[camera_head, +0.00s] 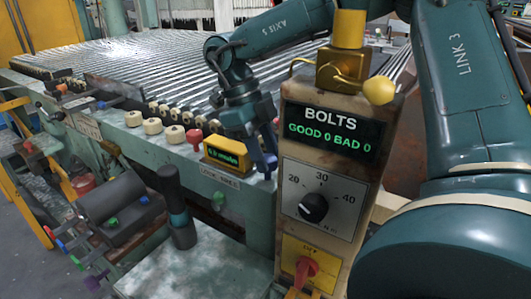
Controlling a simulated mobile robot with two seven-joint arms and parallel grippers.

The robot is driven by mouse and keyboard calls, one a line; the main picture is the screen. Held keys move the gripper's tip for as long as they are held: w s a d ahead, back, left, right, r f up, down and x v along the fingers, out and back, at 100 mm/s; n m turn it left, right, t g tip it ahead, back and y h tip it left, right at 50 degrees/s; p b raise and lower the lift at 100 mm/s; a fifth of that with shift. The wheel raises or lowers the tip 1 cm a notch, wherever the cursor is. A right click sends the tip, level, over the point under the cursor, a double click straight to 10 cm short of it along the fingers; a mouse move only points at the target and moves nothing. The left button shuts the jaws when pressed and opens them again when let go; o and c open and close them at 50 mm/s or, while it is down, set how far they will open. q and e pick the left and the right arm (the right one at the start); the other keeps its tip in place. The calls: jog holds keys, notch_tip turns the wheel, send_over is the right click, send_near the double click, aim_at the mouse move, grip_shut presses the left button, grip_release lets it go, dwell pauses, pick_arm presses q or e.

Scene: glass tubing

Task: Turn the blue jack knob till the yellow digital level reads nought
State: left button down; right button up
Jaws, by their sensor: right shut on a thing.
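The yellow digital level (226,153) sits on the pale green machine's front ledge, left of the bolts panel. Its dark display shows small text that I cannot read for certain. My right arm reaches in from the right, over the panel, and bends down beside the level. My right gripper (262,150) is shut just right of the level, on a dark blue part (270,163) that looks like the blue jack knob. The fingers and the panel hide much of the knob, so its angle cannot be told. My left gripper is not in view.
A tall brown panel (292,250) reading BOLTS GOOD 0 BAD 0 stands close right of the gripper, with a black dial (313,207) and a red switch (306,269). Cream and red knobs (175,134) line the ledge. A dark upright handle (177,208) stands in front.

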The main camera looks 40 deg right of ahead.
jog(key=shift+n, duration=0.5)
jog(key=shift+n+h, duration=0.3)
jog(key=o, duration=1)
